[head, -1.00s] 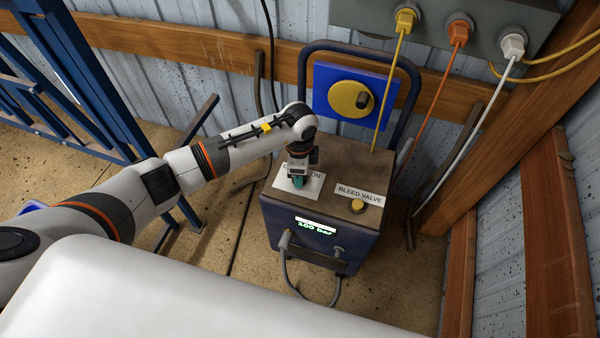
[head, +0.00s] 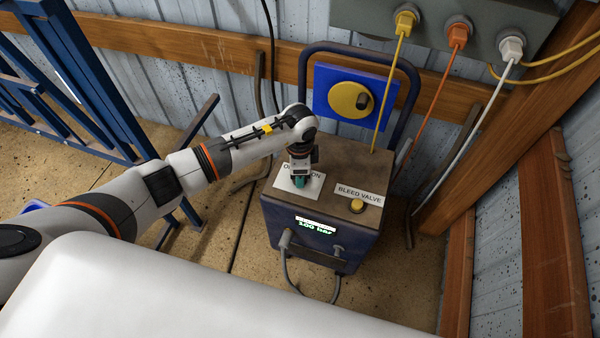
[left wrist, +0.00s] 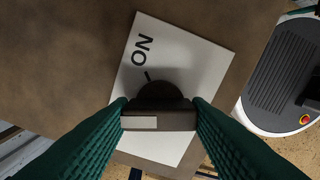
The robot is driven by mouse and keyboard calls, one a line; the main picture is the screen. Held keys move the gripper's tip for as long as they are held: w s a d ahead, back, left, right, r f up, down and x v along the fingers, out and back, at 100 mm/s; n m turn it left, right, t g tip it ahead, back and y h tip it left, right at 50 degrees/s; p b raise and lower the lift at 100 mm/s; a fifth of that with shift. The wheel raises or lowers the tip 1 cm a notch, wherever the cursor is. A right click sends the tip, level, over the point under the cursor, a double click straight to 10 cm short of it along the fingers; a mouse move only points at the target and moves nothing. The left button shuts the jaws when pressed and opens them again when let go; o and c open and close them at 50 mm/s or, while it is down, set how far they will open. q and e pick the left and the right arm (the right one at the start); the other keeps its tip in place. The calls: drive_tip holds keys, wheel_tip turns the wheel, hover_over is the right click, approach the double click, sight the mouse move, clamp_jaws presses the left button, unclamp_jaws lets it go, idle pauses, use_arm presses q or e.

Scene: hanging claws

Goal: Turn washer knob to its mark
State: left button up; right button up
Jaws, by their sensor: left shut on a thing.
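The washer (head: 278,215) is a dark box with a brown top and a front display reading about 100 bar. Its dark knob (left wrist: 160,105) sits on a white label (left wrist: 198,60) marked ON, with a short black line beside the knob. My left gripper (left wrist: 160,118) has its green fingers on both sides of the knob's bar and is shut on it. A pale stripe shows on the bar. In the head view the left gripper (head: 299,182) points down at the label and hides the knob. My right gripper is not in view.
A yellow button (head: 357,206) and a BLEED VALVE label (head: 360,194) are on the washer top. A blue panel with a yellow disc (head: 350,100) stands behind. Yellow, orange and white cables hang from a grey box (head: 440,25). A blue metal frame (head: 90,90) is at left.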

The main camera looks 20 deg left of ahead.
use_arm(q)
drive_tip(key=shift+a+n+p, duration=0.25)
drive_tip(key=shift+n+p, duration=0.1)
drive_tip(key=shift+n, duration=0.25)
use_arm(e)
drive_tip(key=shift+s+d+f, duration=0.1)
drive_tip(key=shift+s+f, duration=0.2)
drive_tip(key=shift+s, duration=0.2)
use_arm(q)
drive_tip(key=shift+r+n+p, duration=0.15)
drive_tip(key=shift+n+p, duration=0.65)
drive_tip(key=shift+n, duration=0.5)
drive_tip(key=shift+p, duration=0.5)
drive_tip(key=o, duration=1)
drive_tip(key=shift+f, duration=0.2)
drive_tip(key=o, duration=0.5)
drive_tip(key=shift+d, duration=0.2)
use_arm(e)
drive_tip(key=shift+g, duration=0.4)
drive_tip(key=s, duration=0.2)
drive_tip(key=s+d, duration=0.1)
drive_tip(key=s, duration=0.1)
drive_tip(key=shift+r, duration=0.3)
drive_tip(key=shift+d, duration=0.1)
